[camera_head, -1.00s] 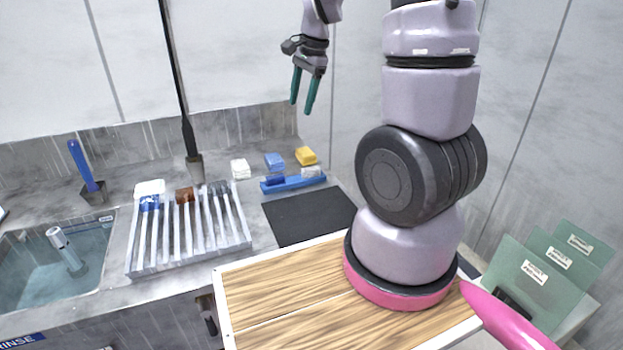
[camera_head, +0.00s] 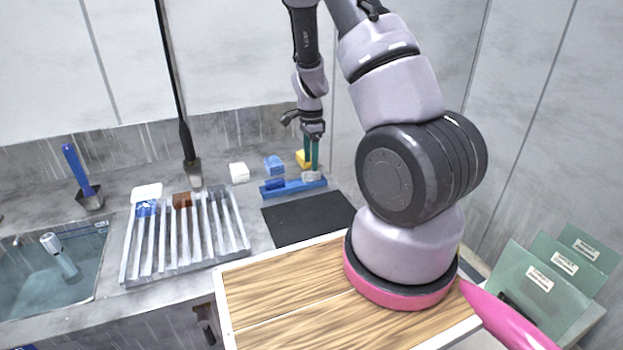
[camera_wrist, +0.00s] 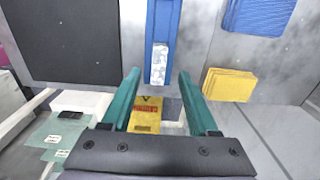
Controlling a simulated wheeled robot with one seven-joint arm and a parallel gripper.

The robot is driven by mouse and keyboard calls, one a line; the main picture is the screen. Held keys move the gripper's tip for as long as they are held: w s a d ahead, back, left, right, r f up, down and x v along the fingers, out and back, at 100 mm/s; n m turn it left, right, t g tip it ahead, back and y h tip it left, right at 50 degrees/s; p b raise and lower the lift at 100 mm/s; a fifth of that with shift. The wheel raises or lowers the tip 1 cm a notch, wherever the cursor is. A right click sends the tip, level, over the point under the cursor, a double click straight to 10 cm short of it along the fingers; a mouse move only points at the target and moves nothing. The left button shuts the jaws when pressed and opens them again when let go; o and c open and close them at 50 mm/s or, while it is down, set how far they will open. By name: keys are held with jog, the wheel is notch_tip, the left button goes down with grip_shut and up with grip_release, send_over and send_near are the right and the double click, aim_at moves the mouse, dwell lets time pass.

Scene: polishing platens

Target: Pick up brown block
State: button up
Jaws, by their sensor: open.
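The brown block (camera_head: 182,200) lies at the far end of the slatted white rack (camera_head: 237,245), beside a blue-and-white block, in the head view. It does not show in the wrist view. My gripper (camera_head: 311,168) is open and empty, pointing down at the right end of the blue tray (camera_head: 285,191), well to the right of the brown block. In the wrist view my gripper (camera_wrist: 160,74) has its green fingers apart, with the grey-white speckled block (camera_wrist: 160,58) on the blue tray (camera_wrist: 163,25) just beyond the tips. Whether the fingers touch anything I cannot tell.
A yellow block (camera_wrist: 228,84) and a blue block (camera_wrist: 258,12) lie beside the tray. A white block (camera_head: 239,172) and a black mat (camera_head: 308,218) are near. A dark upright pole (camera_head: 180,100) stands behind the brown block. The sink (camera_head: 45,275) is at left.

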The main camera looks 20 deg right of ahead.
aim_at(311, 172)
notch_tip(311, 172, down, 5)
jog(key=shift+s+d+r, duration=0.1)
jog(key=shift+r, duration=0.05)
jog(key=shift+c, duration=0.3)
grip_shut()
jog(key=shift+r, duration=0.15)
